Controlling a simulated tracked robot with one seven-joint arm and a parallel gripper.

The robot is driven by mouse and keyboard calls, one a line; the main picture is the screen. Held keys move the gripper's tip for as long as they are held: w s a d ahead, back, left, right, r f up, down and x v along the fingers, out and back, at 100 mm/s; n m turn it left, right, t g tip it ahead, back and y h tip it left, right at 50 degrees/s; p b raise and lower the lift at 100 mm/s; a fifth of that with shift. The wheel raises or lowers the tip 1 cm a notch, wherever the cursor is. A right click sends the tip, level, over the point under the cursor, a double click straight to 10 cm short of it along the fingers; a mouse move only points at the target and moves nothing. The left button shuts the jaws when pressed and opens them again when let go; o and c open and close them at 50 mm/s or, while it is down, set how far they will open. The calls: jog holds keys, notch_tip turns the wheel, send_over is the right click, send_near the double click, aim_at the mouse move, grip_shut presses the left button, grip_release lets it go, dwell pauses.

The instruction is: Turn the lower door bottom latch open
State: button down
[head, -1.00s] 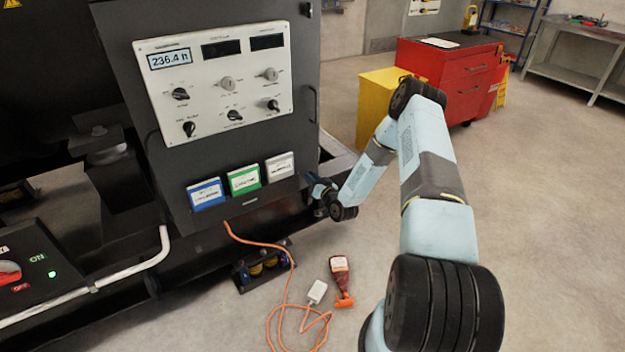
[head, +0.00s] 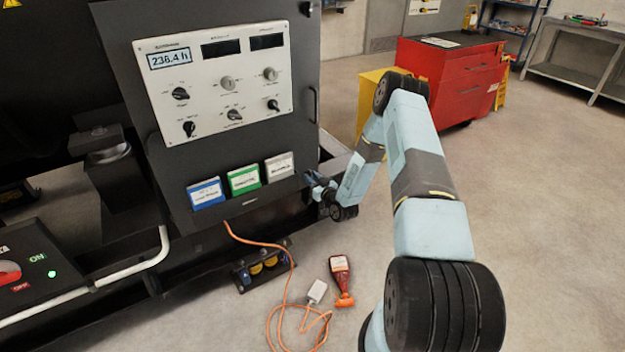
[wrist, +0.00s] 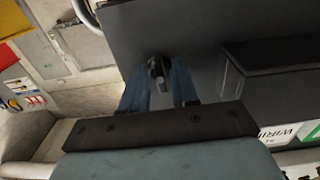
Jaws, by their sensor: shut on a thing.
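The bottom latch (wrist: 158,68) is a small black knob with a grey part, on the dark grey cabinet door (wrist: 205,30) in the wrist view. My gripper (wrist: 160,84) has its two blue fingers on either side of the latch, shut on it. In the head view my gripper (head: 313,182) is at the lower right edge of the cabinet (head: 220,160). There the latch is hidden behind the cabinet's edge and my gripper. How far the latch is turned is hard to tell.
A curved door handle (wrist: 86,14) is near the latch. Coloured binders (head: 243,180) stand on the cabinet front. A yellow box (head: 372,95) and red tool cabinet (head: 455,75) stand behind my arm.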

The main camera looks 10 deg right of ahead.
jog(key=c, duration=0.8)
grip_release()
jog(key=shift+c, duration=0.2)
jog(key=v, duration=1.3)
jog(key=shift+s, duration=0.3)
jog(key=shift+d, duration=0.1)
